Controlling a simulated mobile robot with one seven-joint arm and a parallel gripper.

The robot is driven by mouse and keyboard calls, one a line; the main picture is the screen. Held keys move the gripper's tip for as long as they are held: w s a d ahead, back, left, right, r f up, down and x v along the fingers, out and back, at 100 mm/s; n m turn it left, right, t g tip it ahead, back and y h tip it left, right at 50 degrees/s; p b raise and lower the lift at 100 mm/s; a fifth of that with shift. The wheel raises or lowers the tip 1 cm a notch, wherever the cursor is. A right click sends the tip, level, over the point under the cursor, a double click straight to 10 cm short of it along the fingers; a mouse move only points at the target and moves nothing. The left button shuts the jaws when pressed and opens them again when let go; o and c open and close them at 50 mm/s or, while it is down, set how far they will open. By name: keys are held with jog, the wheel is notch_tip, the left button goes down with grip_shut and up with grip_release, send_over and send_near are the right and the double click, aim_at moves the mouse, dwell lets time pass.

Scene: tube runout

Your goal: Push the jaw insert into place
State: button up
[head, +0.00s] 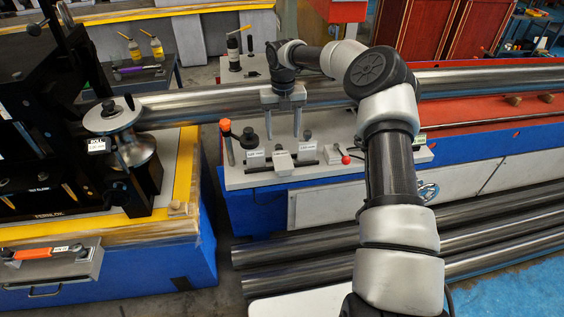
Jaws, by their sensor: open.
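A small silver block (282,163), which looks like the jaw insert, sits on the light grey plate (240,181) between dark rail pieces. I cannot tell how far it is seated. My gripper (284,138) is open, with two fingers pointing down. In the picture it is just above the block, and nothing shows between its fingers. The gap between fingertips and block is hard to judge.
A long steel tube (200,103) runs behind my gripper to a roller (115,122) at left. The plate also carries an orange-topped post (228,140), a black knob (249,137) and a red-ball lever (346,159). Several dark tubes (300,247) lie in front.

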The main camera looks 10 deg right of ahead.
send_over(282, 158)
notch_tip(282, 158, down, 6)
jog(key=shift+d+f, duration=0.15)
jog(key=shift+s+f, duration=0.1)
jog(key=shift+f, duration=2.55)
jog(key=c, duration=1.1)
notch_tip(282, 158, up, 10)
jog(key=shift+r, duration=0.1)
jog(key=o, duration=0.7)
jog(key=shift+c, duration=0.2)
jog(key=c, duration=0.6)
jog(key=shift+o, duration=0.2)
jog(key=shift+a, duration=0.2)
